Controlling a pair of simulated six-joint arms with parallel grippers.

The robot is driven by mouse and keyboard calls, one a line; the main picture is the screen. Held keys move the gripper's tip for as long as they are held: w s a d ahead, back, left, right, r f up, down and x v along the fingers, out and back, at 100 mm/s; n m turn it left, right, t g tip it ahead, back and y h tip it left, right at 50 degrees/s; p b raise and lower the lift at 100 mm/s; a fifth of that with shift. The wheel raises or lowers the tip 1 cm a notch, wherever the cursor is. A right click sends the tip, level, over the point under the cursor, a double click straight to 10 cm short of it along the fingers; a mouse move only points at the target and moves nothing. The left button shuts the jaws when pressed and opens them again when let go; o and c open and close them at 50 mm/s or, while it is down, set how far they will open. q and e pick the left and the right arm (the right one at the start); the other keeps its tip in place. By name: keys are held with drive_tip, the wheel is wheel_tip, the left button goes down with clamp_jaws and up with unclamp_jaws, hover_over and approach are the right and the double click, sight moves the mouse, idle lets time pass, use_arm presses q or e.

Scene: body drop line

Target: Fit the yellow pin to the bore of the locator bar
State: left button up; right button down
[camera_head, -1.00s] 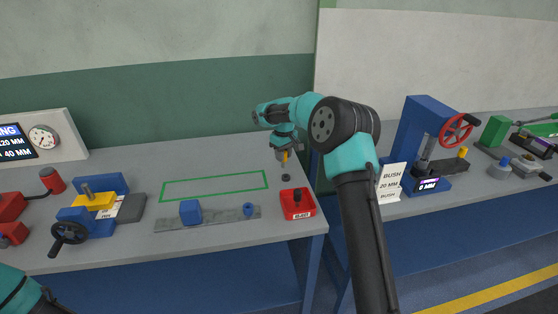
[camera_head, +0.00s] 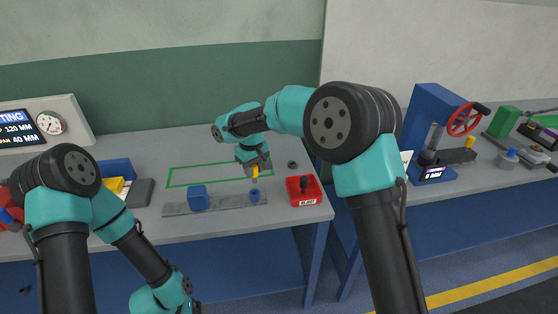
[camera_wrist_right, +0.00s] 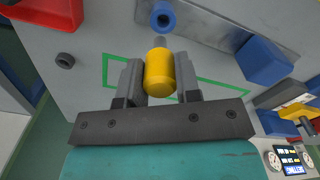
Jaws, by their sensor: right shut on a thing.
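The yellow pin (camera_wrist_right: 159,75) is between the fingers of my right gripper (camera_wrist_right: 160,85), which is shut on it. In the head view the pin (camera_head: 255,171) hangs from the right gripper (camera_head: 254,167), just above the right part of the locator bar. The grey locator bar (camera_head: 228,202) lies flat on the bench. Its bore is in a blue bush (camera_head: 254,195), which shows close beyond the pin's grey tip in the right wrist view (camera_wrist_right: 162,17). The pin appears apart from the bush. My left arm is at the lower left, its fingers not visible.
A blue block (camera_head: 198,197) sits on the bar left of the bush. A red tray (camera_head: 304,190) stands to the right, near a small dark ring (camera_head: 292,164). A green outline (camera_head: 180,176) marks bare bench behind the bar. A yellow-and-blue vise is partly hidden behind my left arm.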

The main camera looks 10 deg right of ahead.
drive_tip(key=shift+s+a, duration=0.2)
drive_tip(key=shift+f, duration=0.1)
drive_tip(key=shift+f, duration=1.55)
drive_tip(key=shift+f, duration=1.85)
idle(1.0)
drive_tip(key=c, duration=0.7)
unclamp_jaws()
drive_tip(key=shift+c, duration=0.2)
wheel_tip(320, 180, up, 17)
drive_tip(key=shift+r, duration=0.2)
